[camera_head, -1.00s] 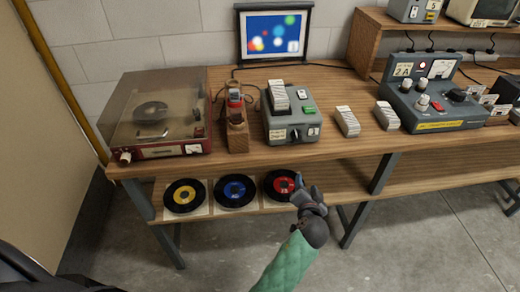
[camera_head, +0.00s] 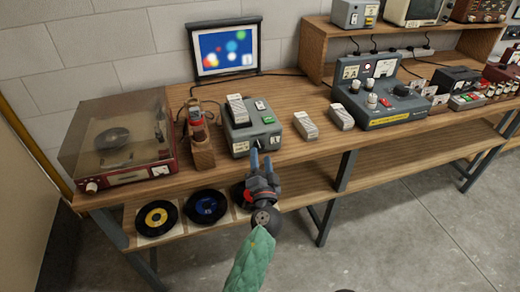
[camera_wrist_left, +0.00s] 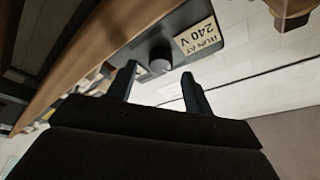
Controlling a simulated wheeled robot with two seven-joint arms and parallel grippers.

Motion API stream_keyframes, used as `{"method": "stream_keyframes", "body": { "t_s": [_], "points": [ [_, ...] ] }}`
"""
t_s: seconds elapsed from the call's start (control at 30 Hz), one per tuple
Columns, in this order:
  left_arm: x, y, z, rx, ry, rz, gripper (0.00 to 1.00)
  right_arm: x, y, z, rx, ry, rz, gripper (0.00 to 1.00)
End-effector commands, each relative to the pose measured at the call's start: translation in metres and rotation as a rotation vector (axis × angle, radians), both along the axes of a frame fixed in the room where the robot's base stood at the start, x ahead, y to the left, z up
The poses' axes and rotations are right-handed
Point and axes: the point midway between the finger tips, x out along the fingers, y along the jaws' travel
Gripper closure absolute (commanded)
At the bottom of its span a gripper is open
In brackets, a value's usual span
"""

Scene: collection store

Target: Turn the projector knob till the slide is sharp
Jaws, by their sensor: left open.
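The projector (camera_head: 250,138) is a grey box with a white slide tray on top and a green button. It stands on the wooden bench. Its dark round knob (camera_wrist_left: 160,60) shows in the left wrist view, beside a "RUN AT 240 V" label. The framed screen (camera_head: 226,48) behind shows soft-edged coloured blobs on blue. My left gripper (camera_head: 262,157) is open and empty, just in front of the projector's front face. In the wrist view, the knob appears between and beyond the fingertips (camera_wrist_left: 157,78), with no visible contact. My right gripper is not in view.
A record player (camera_head: 120,145) and a wooden block with a red-topped item (camera_head: 202,152) stand to the left. Two white slide boxes (camera_head: 306,125) and a grey control console (camera_head: 385,100) stand to the right. Records (camera_head: 157,218) lie on the lower shelf.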

Motion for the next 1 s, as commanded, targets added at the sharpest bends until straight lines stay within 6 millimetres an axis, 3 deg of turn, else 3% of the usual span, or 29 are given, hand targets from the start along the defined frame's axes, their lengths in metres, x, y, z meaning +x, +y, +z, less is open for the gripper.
{"method": "stream_keyframes", "body": {
  "t_s": [0.03,0.23,0.57,0.6,0.8,1.0],
  "points": [
    [0.007,0.001,0.005,0.001,-0.001,0.001,0.49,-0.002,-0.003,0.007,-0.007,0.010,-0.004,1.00],
    [0.024,0.002,0.007,0.000,0.001,0.001,0.49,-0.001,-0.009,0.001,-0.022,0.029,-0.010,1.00],
    [0.029,0.003,0.007,-0.001,0.001,0.000,0.49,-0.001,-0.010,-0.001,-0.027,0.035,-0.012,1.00],
    [0.029,0.003,0.007,0.000,0.001,0.001,0.51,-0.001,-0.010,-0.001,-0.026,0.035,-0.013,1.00],
    [0.028,0.003,0.007,0.000,0.001,0.001,0.90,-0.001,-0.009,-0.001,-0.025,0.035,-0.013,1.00],
    [0.028,0.003,0.008,0.011,0.004,0.000,0.93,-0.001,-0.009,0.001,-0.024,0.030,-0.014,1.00]
  ]
}}
